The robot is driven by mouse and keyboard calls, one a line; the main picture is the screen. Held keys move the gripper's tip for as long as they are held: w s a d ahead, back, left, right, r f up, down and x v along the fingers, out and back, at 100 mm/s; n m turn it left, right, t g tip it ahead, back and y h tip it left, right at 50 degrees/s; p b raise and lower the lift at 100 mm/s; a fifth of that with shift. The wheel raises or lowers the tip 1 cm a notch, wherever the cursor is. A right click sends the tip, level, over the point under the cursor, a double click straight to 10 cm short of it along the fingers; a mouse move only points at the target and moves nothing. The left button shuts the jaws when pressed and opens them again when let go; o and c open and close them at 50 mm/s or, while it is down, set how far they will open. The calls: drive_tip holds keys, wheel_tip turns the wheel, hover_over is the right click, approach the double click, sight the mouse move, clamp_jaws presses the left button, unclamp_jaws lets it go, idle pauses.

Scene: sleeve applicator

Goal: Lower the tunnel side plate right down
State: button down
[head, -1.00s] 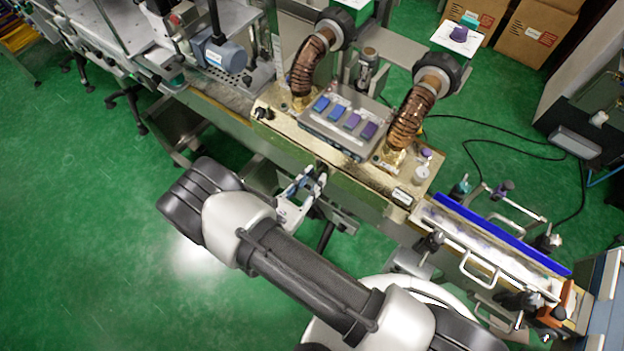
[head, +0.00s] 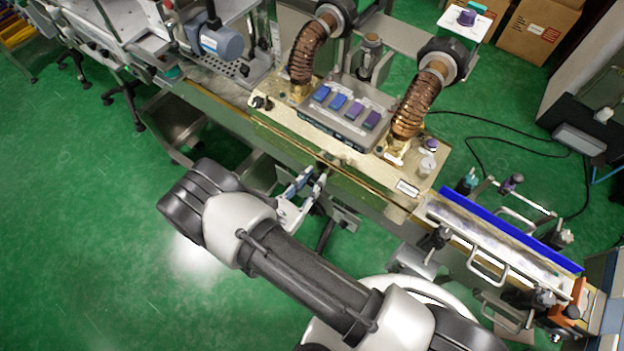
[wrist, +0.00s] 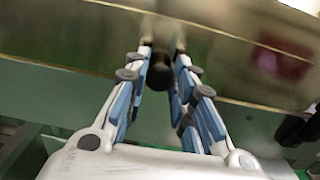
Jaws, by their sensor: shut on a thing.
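The tunnel side plate (head: 360,186) is a long dull metal panel on the near side of the tunnel, below its gold top. In the wrist view, the plate (wrist: 90,38) spans the upper part of the picture. A black knob (wrist: 160,72) stands out from it between my fingers. My gripper (head: 316,184) is at the plate's near face, around the middle of its length. In the wrist view, my gripper (wrist: 164,58) has its blue-padded fingers closed on the knob. The plate's lower edge contact is not clear.
The tunnel top carries a grey box (head: 345,112) with blue and purple buttons, between two brown hoses (head: 411,108). A conveyor with a blue rail (head: 510,228) and handles extends right. Green floor (head: 80,240) is clear at left.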

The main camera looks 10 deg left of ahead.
drive_tip(key=shift+f, duration=0.6)
drive_tip(key=c, duration=1.4)
unclamp_jaws()
drive_tip(key=shift+o, duration=0.2)
drive_tip(key=shift+r, duration=0.1)
drive_tip(key=v, duration=1.2)
